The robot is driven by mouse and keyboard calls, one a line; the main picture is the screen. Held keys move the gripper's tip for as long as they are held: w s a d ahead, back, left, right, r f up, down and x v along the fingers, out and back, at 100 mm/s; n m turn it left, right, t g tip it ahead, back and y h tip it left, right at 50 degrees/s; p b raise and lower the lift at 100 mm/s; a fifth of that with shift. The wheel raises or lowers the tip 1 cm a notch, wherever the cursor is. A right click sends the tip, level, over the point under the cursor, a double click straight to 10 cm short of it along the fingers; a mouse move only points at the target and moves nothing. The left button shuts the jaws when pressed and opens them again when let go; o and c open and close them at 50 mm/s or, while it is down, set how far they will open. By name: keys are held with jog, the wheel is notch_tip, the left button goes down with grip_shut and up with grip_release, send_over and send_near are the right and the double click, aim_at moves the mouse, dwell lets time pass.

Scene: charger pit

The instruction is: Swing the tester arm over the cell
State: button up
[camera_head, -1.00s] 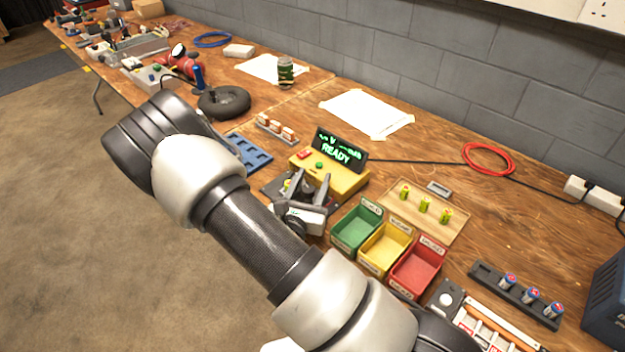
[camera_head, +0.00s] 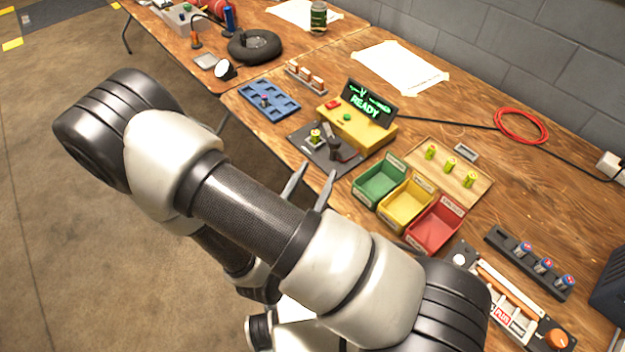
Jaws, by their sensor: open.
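The tester is a yellow box (camera_head: 368,133) with a red and a green button and a tilted display (camera_head: 369,103) reading READY in green. In front of it lies a dark base plate (camera_head: 318,160). A yellow-green cell (camera_head: 315,137) stands upright on the plate's left part. The dark tester arm (camera_head: 337,151) is at the plate's right part, beside the cell and not over it. My gripper (camera_head: 314,170) is open and empty, with two grey fingers pointing up in the picture, near the table's front edge, below the plate. Its palm is partly hidden behind my arm.
Green (camera_head: 379,184), yellow (camera_head: 405,205) and red (camera_head: 435,226) bins stand right of the tester. A wooden board (camera_head: 475,188) holds several green cells. A blue tray (camera_head: 270,100) lies to the left. A black cable runs behind the tester.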

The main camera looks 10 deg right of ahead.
jog(key=shift+v, duration=0.85)
